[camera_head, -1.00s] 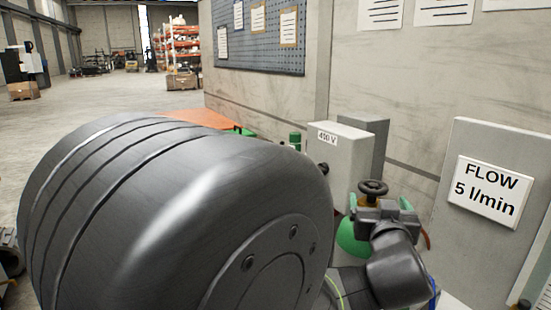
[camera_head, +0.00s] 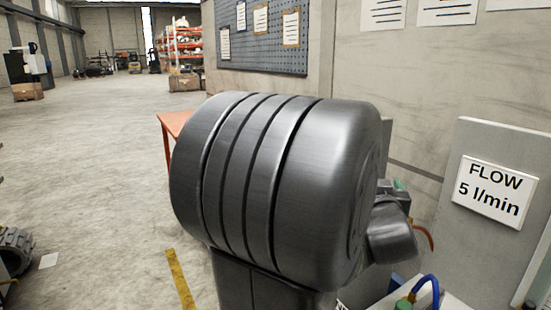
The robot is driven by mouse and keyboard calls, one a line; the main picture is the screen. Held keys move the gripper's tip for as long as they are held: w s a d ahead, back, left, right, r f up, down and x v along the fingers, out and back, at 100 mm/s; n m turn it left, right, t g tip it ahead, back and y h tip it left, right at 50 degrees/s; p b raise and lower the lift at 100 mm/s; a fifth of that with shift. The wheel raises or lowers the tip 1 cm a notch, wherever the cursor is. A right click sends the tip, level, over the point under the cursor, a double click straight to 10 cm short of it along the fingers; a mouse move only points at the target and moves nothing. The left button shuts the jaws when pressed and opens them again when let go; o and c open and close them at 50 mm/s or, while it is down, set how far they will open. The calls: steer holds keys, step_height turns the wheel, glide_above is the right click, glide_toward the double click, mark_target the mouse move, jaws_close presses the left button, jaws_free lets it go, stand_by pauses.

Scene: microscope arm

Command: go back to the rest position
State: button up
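A large dark grey joint of my own arm fills the middle of the view. Behind it, at its right edge, the end of my arm shows with part of my gripper (camera_head: 393,190). The fingertips are hidden, so I cannot tell whether it is open or shut, or whether it holds anything. A bit of green shows beside it. The handwheel and the 400 V box are hidden behind my arm.
A grey panel with a "FLOW 5 l/min" sign (camera_head: 492,190) stands at the right. A blue hose (camera_head: 427,283) lies below it. An orange table (camera_head: 173,122) stands behind my arm. The floor at the left is open, with a tyre (camera_head: 14,250) at the edge.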

steer(key=shift+s, duration=0.15)
steer(key=s+a+p, duration=0.2)
steer(key=s+a, duration=0.1)
steer(key=s, duration=1.1)
steer(key=w+d, duration=0.1)
steer(key=w, duration=0.4)
steer(key=w+d+b, duration=0.1)
steer(key=w, duration=0.3)
steer(key=w+d+b, duration=0.1)
steer(key=w, duration=0.4)
steer(key=shift+w, duration=0.3)
steer(key=shift+s+a+r+m+h+p, duration=0.1)
steer(key=shift+s+m+h+p, duration=0.15)
steer(key=shift+h+p, duration=0.3)
steer(key=shift+w+h, duration=0.1)
steer(key=shift+h, duration=0.15)
steer(key=shift+m+g+h+p, duration=0.3)
steer(key=shift+m+h+p, duration=0.35)
steer(key=shift+p, duration=0.3)
steer(key=m+g+h+p, duration=0.1)
steer(key=m+h+p, duration=0.1)
steer(key=p, duration=0.4)
steer(key=shift+r+h, duration=0.1)
steer(key=shift+h, duration=0.25)
